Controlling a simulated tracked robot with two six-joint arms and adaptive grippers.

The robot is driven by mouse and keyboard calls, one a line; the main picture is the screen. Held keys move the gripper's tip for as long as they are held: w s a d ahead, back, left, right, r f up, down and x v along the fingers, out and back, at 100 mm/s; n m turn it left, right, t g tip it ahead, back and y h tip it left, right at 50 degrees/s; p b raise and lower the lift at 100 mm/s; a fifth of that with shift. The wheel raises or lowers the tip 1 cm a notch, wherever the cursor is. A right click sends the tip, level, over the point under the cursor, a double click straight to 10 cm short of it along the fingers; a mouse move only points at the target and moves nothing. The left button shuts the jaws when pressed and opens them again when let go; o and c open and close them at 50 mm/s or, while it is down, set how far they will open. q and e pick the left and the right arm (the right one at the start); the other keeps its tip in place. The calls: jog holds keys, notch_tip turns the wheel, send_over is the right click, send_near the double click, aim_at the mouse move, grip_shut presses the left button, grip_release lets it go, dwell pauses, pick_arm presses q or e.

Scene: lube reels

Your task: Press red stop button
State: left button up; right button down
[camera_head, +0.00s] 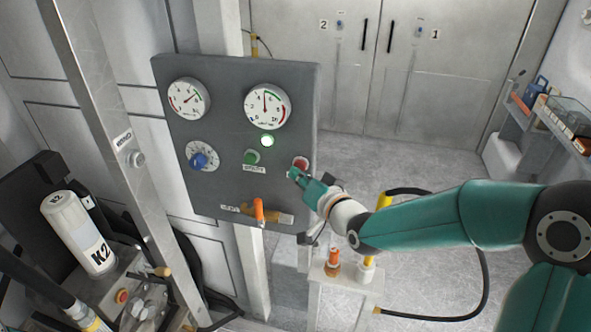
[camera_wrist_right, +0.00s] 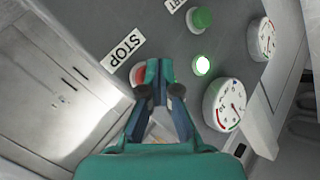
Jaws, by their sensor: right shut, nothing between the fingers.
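The red stop button (camera_head: 301,162) sits at the right edge of a grey control panel (camera_head: 225,85). My right gripper (camera_head: 293,174) is shut and empty, with its fingertips just below and left of the button in the head view. In the right wrist view the red button (camera_wrist_right: 137,73) shows beside the shut fingertips (camera_wrist_right: 159,64), partly covered by them, near a STOP label (camera_wrist_right: 122,49). I cannot tell whether the fingers touch the button. My left gripper is not in view.
The panel also bears a green button (camera_head: 251,157), a lit green lamp (camera_head: 267,141), a blue knob (camera_head: 198,160), two gauges and an orange-handled valve (camera_head: 259,211). A small stand (camera_head: 345,283) with bottles is below my right arm. Open floor lies behind it.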

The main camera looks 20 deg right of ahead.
jog(key=shift+w+d, duration=0.1)
jog(key=shift+w, duration=0.05)
dwell(0.3)
jog(key=shift+s+a+b, duration=0.5)
jog(key=shift+s+b, duration=0.15)
jog(key=shift+s, duration=0.1)
jog(key=shift+s+a, duration=0.1)
jog(key=s+a, duration=0.1)
jog(key=s+b, duration=0.1)
jog(key=s+a, duration=0.1)
jog(key=s, duration=0.1)
jog(key=shift+a+b, duration=0.3)
jog(key=shift+b, duration=0.05)
dwell(0.6)
